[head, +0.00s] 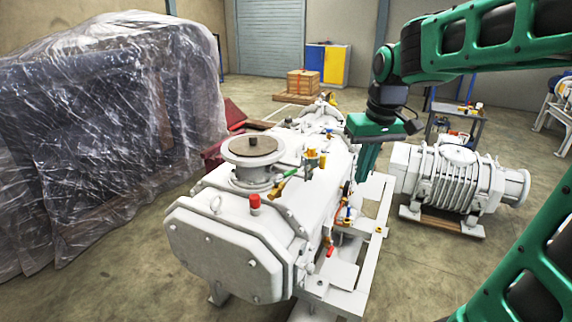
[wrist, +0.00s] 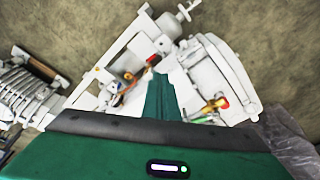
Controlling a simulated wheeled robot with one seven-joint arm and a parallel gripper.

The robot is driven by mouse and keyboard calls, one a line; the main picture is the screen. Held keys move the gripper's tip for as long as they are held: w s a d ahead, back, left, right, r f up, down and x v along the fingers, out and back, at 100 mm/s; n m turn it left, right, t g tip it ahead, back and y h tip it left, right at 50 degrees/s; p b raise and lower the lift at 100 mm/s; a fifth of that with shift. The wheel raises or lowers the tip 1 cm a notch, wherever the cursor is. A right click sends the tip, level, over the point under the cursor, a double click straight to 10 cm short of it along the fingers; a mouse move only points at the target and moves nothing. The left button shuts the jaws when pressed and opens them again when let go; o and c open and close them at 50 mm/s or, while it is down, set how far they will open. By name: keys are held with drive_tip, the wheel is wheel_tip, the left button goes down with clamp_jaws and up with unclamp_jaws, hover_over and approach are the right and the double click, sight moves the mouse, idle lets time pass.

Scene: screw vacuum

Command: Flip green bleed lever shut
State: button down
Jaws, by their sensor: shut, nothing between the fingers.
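The green bleed lever (head: 287,176) sits on a brass fitting on top of the white vacuum pump (head: 225,243), right of the round flange. It slants up to the right in the head view. In the wrist view, a small green part beside a brass fitting (wrist: 214,105) shows right of my gripper; I cannot tell the lever's exact position there. My gripper (head: 361,179) points down beside the pump's right side, right of and apart from the lever. In the wrist view its fingers (wrist: 157,76) are together with nothing between them.
A red-capped fitting (head: 255,203) and a brass gauge fitting (head: 312,160) stand near the lever. Red- and blue-handled valves line the pump's right side above a white frame (head: 375,230). A ribbed white machine (head: 450,180) stands right. A plastic-wrapped load (head: 100,130) fills the left.

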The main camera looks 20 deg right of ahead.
drive_tip(key=w+a+r+n+t, duration=0.1)
drive_tip(key=w+a+r+n, duration=0.15)
drive_tip(key=w, duration=0.35)
drive_tip(key=w+a+r+n, duration=0.1)
drive_tip(key=w+a, duration=0.3)
drive_tip(key=w, duration=0.2)
drive_tip(key=r+n+y, duration=0.1)
drive_tip(key=r+n, duration=0.1)
hover_over(286, 175)
drive_tip(key=w+d, duration=0.1)
drive_tip(key=w, duration=0.2)
drive_tip(key=shift+f+t, duration=0.2)
drive_tip(key=shift+t, duration=0.1)
drive_tip(key=x, duration=0.9)
drive_tip(key=shift+w+a+f, duration=0.1)
drive_tip(key=shift+a+f, duration=0.1)
drive_tip(key=shift+f, duration=0.4)
drive_tip(key=shift+s+d+f, duration=0.1)
drive_tip(key=shift+s+d, duration=0.3)
drive_tip(key=shift+s, duration=0.45)
drive_tip(key=shift+s+d+f, duration=0.15)
drive_tip(key=shift+s+d, duration=0.2)
drive_tip(key=shift+s, duration=0.5)
drive_tip(key=shift+s+d, duration=0.1)
drive_tip(key=shift+d, duration=0.15)
